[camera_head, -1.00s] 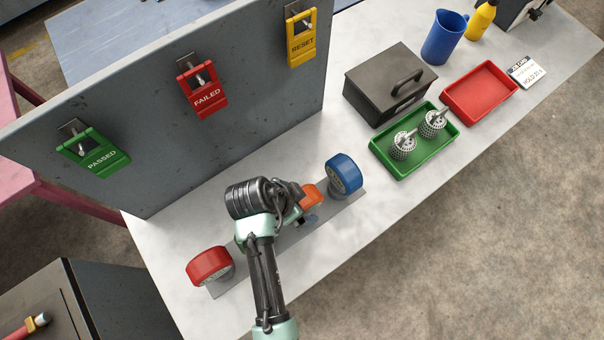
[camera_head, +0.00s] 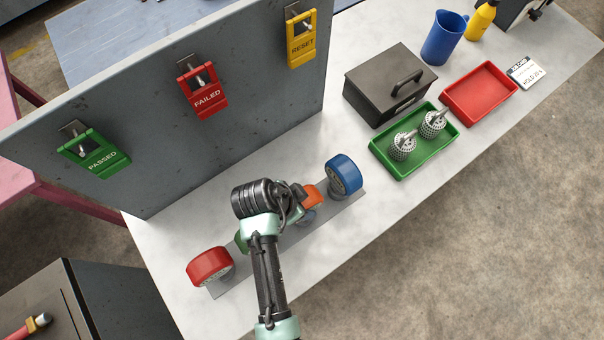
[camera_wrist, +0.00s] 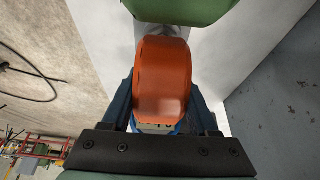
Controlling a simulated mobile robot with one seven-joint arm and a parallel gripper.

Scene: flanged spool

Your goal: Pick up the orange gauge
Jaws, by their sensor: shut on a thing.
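The orange gauge (camera_wrist: 163,80) is a thick orange ring-like piece filling the middle of the wrist view. My gripper (camera_wrist: 163,105) is shut on it, with a dark finger on each side. In the head view, part of the orange gauge (camera_head: 313,195) shows just right of my wrist, between a blue gauge and my arm.
A blue gauge (camera_head: 343,175) stands close to the right and a red gauge (camera_head: 209,266) to the left. A green piece (camera_wrist: 180,8) is close to the orange gauge. The grey panel (camera_head: 170,110) rises behind. A green tray (camera_head: 440,157) holds two perforated cylinders.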

